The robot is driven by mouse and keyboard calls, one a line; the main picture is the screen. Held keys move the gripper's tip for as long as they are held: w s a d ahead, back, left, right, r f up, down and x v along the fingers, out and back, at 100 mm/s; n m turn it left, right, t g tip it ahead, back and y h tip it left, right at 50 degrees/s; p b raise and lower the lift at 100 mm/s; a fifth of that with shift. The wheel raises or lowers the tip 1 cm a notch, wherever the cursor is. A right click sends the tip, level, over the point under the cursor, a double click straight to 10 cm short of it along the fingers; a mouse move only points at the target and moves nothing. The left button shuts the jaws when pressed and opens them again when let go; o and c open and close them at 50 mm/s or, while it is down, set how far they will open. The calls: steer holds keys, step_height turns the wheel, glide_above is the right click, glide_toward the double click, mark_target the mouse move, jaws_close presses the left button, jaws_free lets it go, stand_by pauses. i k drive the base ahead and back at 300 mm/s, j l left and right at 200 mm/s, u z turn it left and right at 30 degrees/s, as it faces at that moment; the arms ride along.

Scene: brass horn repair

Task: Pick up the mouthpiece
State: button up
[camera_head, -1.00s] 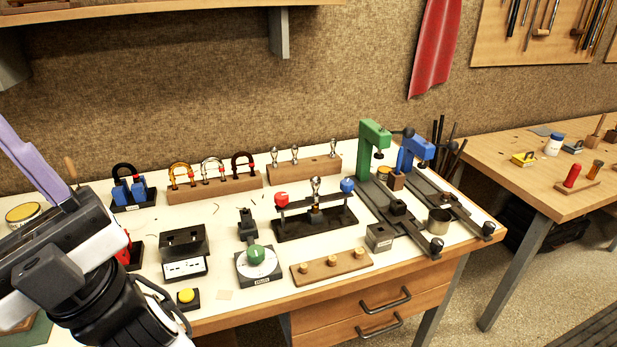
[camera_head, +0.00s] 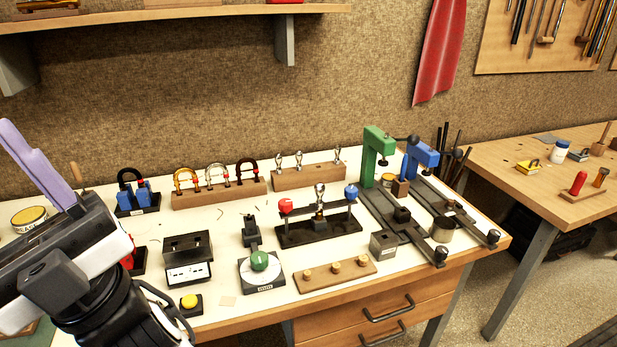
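Several silver mouthpieces are in view. Three stand upright on a wooden block at the back of the bench: a left one (camera_head: 279,161), a middle one (camera_head: 299,160) and a right one (camera_head: 338,154). Another mouthpiece (camera_head: 319,196) stands upright in a black holder (camera_head: 318,232) between a red and a blue knob. My gripper (camera_head: 35,160) is at the left edge, raised and far from all of them. One purple finger shows clearly; whether it is open or shut cannot be seen.
Coloured horn-shaped loops stand on a wooden block (camera_head: 218,193) at the back. Green (camera_head: 377,143) and blue (camera_head: 421,153) clamp stands rise at the right. A green-knobbed dial (camera_head: 260,272), a yellow button (camera_head: 189,301) and a pegged board (camera_head: 335,274) line the front. A shelf (camera_head: 180,13) overhangs the back.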

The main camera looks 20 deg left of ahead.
mark_target(319, 188)
steer(key=l+u, duration=0.15)
steer(key=u, duration=0.2)
steer(key=l+u, duration=0.2)
steer(key=u, duration=0.2)
steer(key=l+u, duration=0.45)
steer(key=l, duration=0.5)
steer(key=k+l, duration=0.1)
steer(key=l, duration=0.3)
steer(key=l+u, duration=0.1)
steer(key=l, duration=0.3)
steer(key=k+l, duration=0.15)
steer(key=l, duration=0.25)
steer(key=k+l, duration=0.1)
steer(key=l, duration=0.3)
steer(key=k+l+u, duration=0.1)
steer(key=l, duration=0.3)
steer(key=i+l, duration=0.2)
steer(key=l, duration=0.15)
steer(key=i, duration=1.2)
